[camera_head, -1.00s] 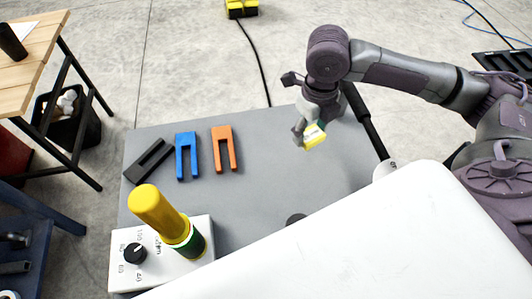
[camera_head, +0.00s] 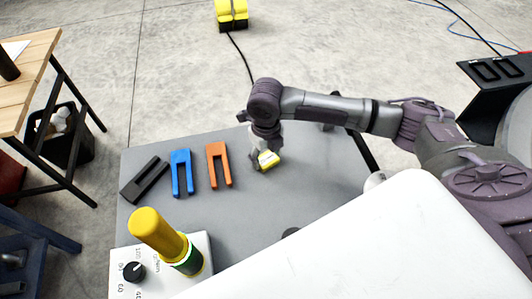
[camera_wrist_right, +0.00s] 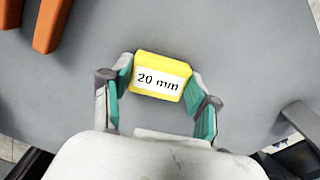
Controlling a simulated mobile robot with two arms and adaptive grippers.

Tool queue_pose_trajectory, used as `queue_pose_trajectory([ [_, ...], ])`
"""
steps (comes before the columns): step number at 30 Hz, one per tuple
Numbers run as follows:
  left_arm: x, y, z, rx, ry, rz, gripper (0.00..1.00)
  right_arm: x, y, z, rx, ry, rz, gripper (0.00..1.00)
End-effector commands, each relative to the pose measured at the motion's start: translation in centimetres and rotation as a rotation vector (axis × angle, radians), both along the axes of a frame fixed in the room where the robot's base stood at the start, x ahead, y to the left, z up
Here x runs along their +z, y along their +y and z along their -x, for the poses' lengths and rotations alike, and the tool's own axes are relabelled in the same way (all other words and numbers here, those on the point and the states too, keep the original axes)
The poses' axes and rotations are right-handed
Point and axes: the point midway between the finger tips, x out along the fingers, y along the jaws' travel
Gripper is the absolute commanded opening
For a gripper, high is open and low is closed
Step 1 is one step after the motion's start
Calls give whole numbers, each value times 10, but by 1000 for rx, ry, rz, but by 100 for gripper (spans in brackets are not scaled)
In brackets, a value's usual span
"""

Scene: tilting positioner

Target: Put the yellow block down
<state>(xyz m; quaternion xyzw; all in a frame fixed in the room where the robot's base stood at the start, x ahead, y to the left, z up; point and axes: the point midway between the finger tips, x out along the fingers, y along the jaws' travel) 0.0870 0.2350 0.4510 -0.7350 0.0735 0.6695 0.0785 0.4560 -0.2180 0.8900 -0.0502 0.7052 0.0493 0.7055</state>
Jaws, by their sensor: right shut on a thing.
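The yellow block (camera_head: 269,159) is in my right gripper (camera_head: 262,157), over the grey table (camera_head: 320,185), to the right of the orange forked piece. In the right wrist view the block (camera_wrist_right: 160,77) shows a white label reading "20 mm". The teal-padded fingers of the right gripper (camera_wrist_right: 158,88) are shut on its two sides. I cannot tell whether the block touches the table. My left gripper is not in view.
An orange forked piece (camera_head: 212,165), a blue forked piece (camera_head: 175,173) and a black slotted piece (camera_head: 144,180) lie left of the block. A control box (camera_head: 195,285) with a yellow-topped cylinder (camera_head: 155,230) stands at front left. A white surface (camera_head: 370,245) covers the front right.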

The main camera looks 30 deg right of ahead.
Motion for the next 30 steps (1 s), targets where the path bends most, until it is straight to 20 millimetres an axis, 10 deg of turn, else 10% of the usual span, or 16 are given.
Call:
queue_pose_trajectory([
  [7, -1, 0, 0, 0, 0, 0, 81, -2, 0, 0, 0, -1, -1, 7],
  [8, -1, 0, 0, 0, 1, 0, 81, -2, 0, 0, 0, 0, -1, 65],
  [12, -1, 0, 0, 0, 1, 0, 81, -2, 0, 0, 0, 0, -1, 85],
  [23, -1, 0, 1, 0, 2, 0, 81, 2, 0, 0, 0, -1, -1, 85],
  [30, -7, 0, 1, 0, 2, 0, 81, 40, 1, -2, 1, -7, -3, 85],
])
